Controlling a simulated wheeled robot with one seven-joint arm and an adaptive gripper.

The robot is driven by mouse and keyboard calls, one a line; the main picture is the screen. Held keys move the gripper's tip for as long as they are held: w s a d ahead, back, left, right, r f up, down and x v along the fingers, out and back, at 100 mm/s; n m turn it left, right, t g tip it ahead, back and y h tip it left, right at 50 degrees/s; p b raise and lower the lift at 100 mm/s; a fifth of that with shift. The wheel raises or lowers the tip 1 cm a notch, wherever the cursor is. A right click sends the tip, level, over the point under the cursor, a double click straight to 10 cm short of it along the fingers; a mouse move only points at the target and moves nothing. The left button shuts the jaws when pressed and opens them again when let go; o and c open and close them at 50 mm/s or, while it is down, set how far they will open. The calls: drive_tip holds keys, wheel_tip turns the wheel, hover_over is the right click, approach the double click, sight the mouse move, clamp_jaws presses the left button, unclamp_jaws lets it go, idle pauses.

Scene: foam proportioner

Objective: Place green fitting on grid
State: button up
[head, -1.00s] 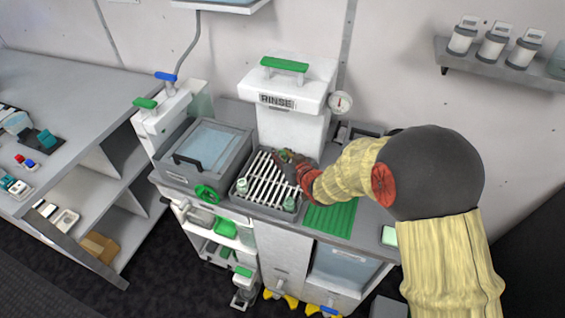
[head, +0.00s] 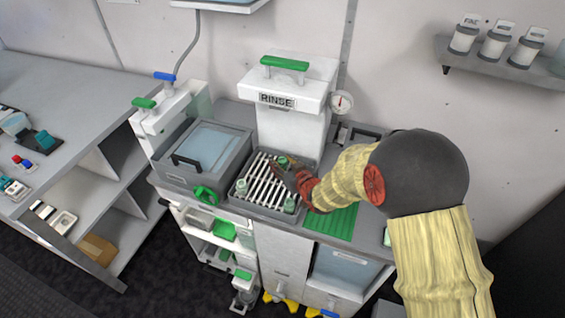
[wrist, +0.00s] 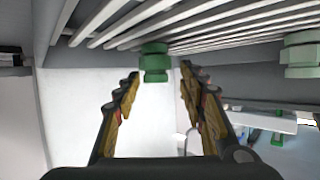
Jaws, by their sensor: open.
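The grid (head: 262,190) is a rack of pale bars in a grey tray under the RINSE unit. A green fitting (head: 283,161) stands at its back edge. In the wrist view, this darker green fitting (wrist: 154,62) sits against the bars, just beyond and between my fingertips. My gripper (head: 285,170) is open beside it, with a visible gap on each side in the wrist view (wrist: 158,82). Two paler green fittings stand on the grid, one at the left (head: 241,185) and one at the front right (head: 289,205). One pale fitting also shows in the wrist view (wrist: 302,55).
A lidded grey basin (head: 203,152) with a green valve wheel (head: 206,194) stands left of the grid. The white RINSE unit (head: 290,100) rises behind it, with a gauge (head: 341,103).

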drive_tip(key=shift+r, duration=0.15)
drive_tip(key=shift+s+d+r, duration=0.15)
drive_tip(key=shift+s, duration=0.1)
drive_tip(key=p+v, duration=0.3)
drive_tip(key=v, duration=0.8)
drive_tip(key=s+d+r+m+g+h, duration=0.25)
drive_tip(key=s+d+r+h, duration=0.4)
drive_tip(key=d+r, duration=0.7)
drive_tip(key=s+r+m+g, duration=0.1)
drive_tip(key=s+r+g, duration=0.1)
drive_tip(key=s, duration=0.9)
drive_tip(key=s+d+r+m+g, duration=0.1)
drive_tip(key=s+r+g, duration=0.1)
drive_tip(key=s, duration=0.8)
drive_tip(key=shift+s+d+r+y, duration=0.15)
drive_tip(key=shift+s+r+y, duration=0.25)
drive_tip(key=shift+r, duration=0.3)
